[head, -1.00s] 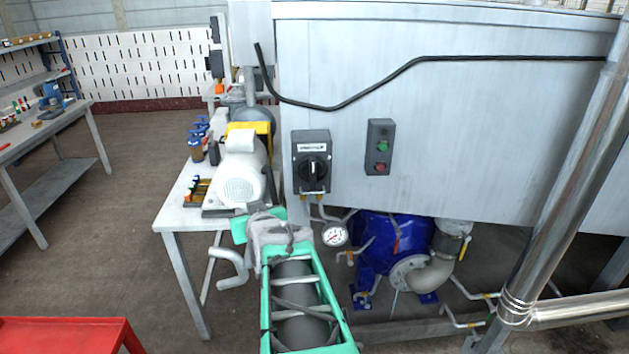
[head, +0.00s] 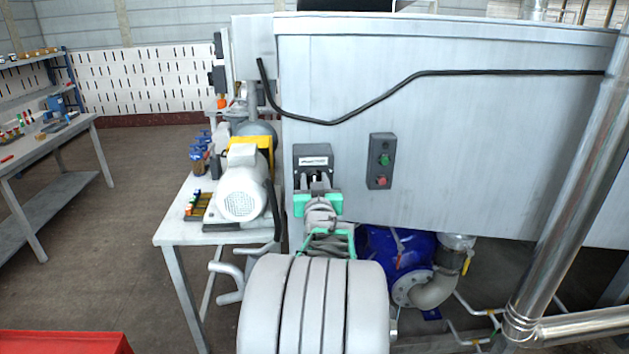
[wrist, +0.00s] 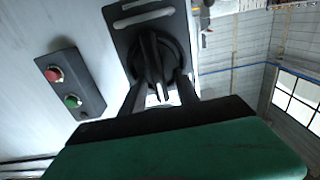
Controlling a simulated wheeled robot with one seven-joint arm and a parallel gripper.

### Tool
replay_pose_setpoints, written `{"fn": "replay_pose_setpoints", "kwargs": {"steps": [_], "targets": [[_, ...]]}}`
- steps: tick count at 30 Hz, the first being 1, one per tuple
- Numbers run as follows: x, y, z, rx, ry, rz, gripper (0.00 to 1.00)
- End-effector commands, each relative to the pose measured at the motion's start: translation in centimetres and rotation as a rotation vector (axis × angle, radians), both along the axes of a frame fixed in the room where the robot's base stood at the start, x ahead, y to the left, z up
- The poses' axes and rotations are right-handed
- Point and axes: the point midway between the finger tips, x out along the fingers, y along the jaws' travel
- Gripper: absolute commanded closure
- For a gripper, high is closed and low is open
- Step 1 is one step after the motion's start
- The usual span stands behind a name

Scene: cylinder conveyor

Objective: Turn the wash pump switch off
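The wash pump switch is a dark grey box (head: 313,155) with a pale label, on the grey machine panel. Its black rotary knob (wrist: 152,55) shows in the wrist view, its grip bar roughly upright in the picture with a white mark at the near end. My gripper (head: 317,183) is at the switch and hides most of the knob in the head view. In the wrist view its two dark fingers (wrist: 157,90) are apart, one on each side of the knob's near end. I cannot tell whether they touch it.
A button box (head: 382,160) with a green and a red button is right of the switch. A black cable (head: 340,115) runs above. A bench with a white motor (head: 243,185) stands left; a blue pump (head: 395,250) is below. A steel pipe (head: 565,190) rises at right.

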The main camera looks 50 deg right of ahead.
Motion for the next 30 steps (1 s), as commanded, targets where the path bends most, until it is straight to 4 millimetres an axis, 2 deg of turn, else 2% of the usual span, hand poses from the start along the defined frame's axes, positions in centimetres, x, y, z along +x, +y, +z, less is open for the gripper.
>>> {"fn": "replay_pose_setpoints", "kwargs": {"steps": [2, 15, 30], "targets": [[-0.01, 0.02, -0.01, 0.0, 0.0, 0.0, 0.64], [-0.03, 0.02, 0.0, 0.0, 0.0, 0.0, 1.0], [-0.06, 0.01, -0.06, 0.005, -0.006, 0.0, 1.0]]}}
